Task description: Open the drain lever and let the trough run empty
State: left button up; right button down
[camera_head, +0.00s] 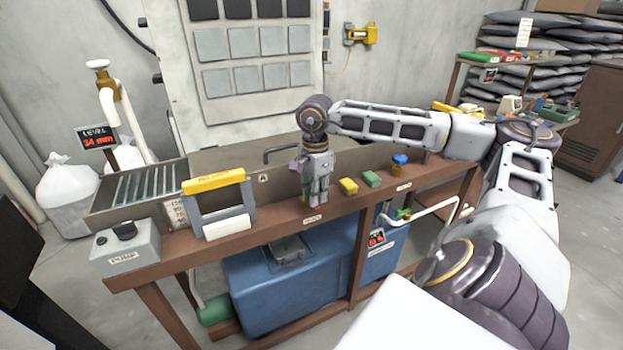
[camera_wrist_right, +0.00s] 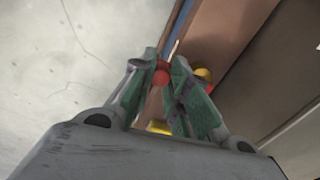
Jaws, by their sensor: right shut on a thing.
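My right gripper (camera_head: 316,192) points down at the front edge of the brown bench, above a small white label too blurred to read surely. In the right wrist view its green-padded fingers (camera_wrist_right: 165,78) are shut on a red knob (camera_wrist_right: 162,77), which looks like the handle of the drain lever. In the head view the lever is hidden behind the gripper. The grey metal trough (camera_head: 232,160) runs along the back of the bench; its inside is mostly hidden. A display (camera_head: 97,139) at the left reads about 34 mm in red. My left gripper is out of view.
A yellow-topped frame (camera_head: 213,181) and a grey control box (camera_head: 125,252) stand left of the gripper. A blue tank (camera_head: 260,295) sits below.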

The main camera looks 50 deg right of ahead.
jog(key=shift+d+n, duration=0.2)
jog(key=shift+n, duration=0.1)
jog(key=shift+r, duration=0.1)
jog(key=c, duration=1.3)
grip_release()
jog(key=shift+r, duration=5.75)
jog(key=shift+r, duration=0.15)
